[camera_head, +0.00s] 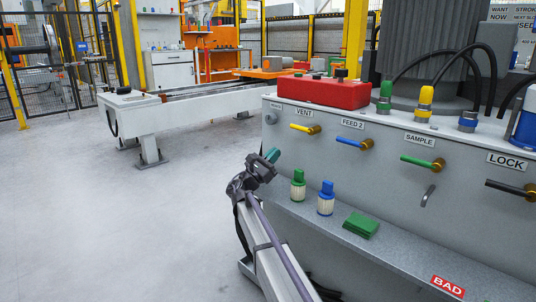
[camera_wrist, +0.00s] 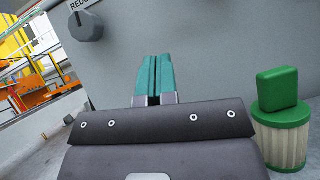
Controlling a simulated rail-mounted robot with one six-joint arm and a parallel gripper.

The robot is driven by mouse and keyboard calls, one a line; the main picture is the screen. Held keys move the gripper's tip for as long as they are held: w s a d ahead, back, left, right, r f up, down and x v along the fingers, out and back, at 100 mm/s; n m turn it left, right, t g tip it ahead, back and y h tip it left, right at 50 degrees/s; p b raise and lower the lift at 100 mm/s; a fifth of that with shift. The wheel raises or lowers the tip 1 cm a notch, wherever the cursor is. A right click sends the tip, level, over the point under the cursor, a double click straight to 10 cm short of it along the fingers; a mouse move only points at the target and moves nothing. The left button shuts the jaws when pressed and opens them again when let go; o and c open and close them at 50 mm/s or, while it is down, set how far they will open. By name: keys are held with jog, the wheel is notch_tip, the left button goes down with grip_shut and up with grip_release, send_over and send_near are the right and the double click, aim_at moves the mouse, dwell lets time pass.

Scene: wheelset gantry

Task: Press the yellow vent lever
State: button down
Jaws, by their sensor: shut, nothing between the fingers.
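The yellow vent lever (camera_head: 302,128) sticks out to the left from its brass fitting on the grey cabinet front, below the VENT label (camera_head: 304,113). It is not visible in the wrist view. My gripper (camera_head: 271,156) is in front of the cabinet, below and to the left of the yellow lever in the head view, apart from it. Its teal fingers also show in the wrist view (camera_wrist: 154,78), closed together with nothing between them, in front of the grey panel.
A blue lever (camera_head: 350,142), a green lever (camera_head: 418,162) and a black lever (camera_head: 508,187) continue rightward. A grey knob (camera_wrist: 86,26) is at upper left in the wrist view. A green-capped filter (camera_head: 298,185), blue-capped filter (camera_head: 326,198) and green cloth-like block (camera_head: 361,225) sit on the ledge.

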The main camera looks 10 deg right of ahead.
aim_at(304, 128)
jog(key=w+d+r+p, duration=0.1)
jog(key=d+r+p, duration=0.3)
jog(key=r+p, duration=0.1)
jog(key=shift+w+r, duration=0.35)
jog(key=shift+r, duration=0.3)
jog(key=shift+d+r+p, duration=0.1)
jog(key=shift+d+p, duration=0.05)
jog(key=shift+p, duration=0.15)
